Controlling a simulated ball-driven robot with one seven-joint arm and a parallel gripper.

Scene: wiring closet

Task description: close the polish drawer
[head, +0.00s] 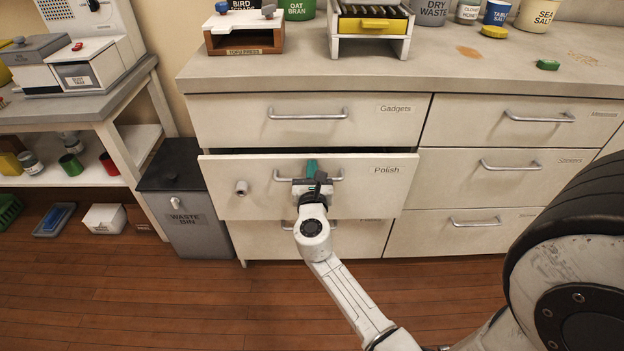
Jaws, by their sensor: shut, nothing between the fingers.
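The polish drawer (372,200) is the middle drawer of the left stack, labelled "Polish". It stands out from the cabinet front, with a dark gap along its top edge. A metal bar handle (283,178) runs across its front, and a small pale knob (242,187) sits to the left. My gripper (311,170) is in front of the drawer at the handle's middle. Its fingers are shut and hold nothing. My gripper hides the middle of the handle, and I cannot tell whether it touches the handle or the drawer front.
The gadgets drawer (375,127) above is shut. The drawer below (345,240) is partly hidden. A waste bin (186,200) stands left of the polish drawer. The countertop (480,65) holds a rack, canisters and a small green block (548,65). The wooden floor in front is clear.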

